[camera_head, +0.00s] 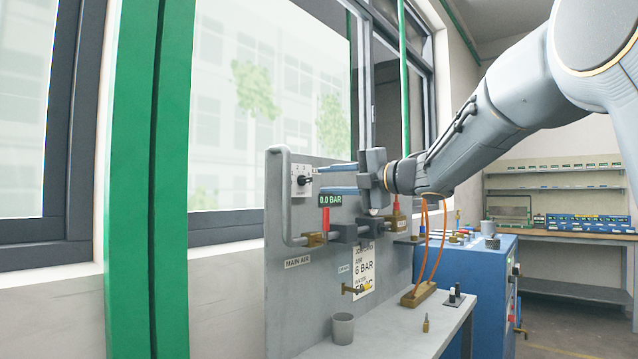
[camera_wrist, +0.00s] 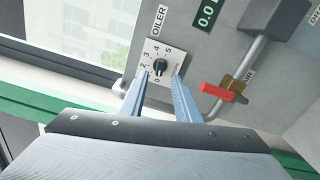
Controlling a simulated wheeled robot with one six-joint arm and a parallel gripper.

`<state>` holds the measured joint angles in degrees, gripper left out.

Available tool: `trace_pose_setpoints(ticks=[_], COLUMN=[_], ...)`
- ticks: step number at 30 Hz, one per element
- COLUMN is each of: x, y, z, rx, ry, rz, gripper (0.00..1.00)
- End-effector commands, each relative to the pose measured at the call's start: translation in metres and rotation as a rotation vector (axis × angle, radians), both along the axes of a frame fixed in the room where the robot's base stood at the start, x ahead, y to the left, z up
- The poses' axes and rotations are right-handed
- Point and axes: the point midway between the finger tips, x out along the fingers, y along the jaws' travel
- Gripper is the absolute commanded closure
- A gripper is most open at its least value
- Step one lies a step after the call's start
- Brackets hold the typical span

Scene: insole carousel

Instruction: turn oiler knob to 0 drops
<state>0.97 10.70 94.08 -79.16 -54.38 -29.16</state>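The oiler knob (camera_wrist: 160,67) is a small black knob on a white numbered dial plate (camera_wrist: 150,55) under the label OILER in the wrist view. Numbers up to 5 ring it; which one it points to is too small to tell. In the head view the knob (camera_head: 304,180) sits at the upper left of the grey panel. My gripper (camera_wrist: 158,82) is open and empty. Its two blue fingers are parallel, with their tips just short of the knob and to either side of it. In the head view my gripper (camera_head: 320,180) reaches in from the right.
A red-handled valve (camera_wrist: 222,93) and grey pipe lie right of the fingers. A display (camera_head: 331,200) reads 0.0 BAR below them. The grey panel (camera_head: 300,290) stands on a bench with a cup (camera_head: 343,328). A window is behind; a blue cabinet (camera_head: 480,275) stands right.

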Motion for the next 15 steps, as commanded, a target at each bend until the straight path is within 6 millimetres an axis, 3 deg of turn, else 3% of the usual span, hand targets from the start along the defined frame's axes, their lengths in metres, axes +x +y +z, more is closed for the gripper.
trace_pose_setpoints(ticks=[6,15], x=[-0.013,-0.015], y=[-0.018,-0.020], z=[0.000,0.000], rx=[0.001,0.001], ry=[0.001,0.001], rz=[-0.001,0.000], gripper=[0.70,0.70])
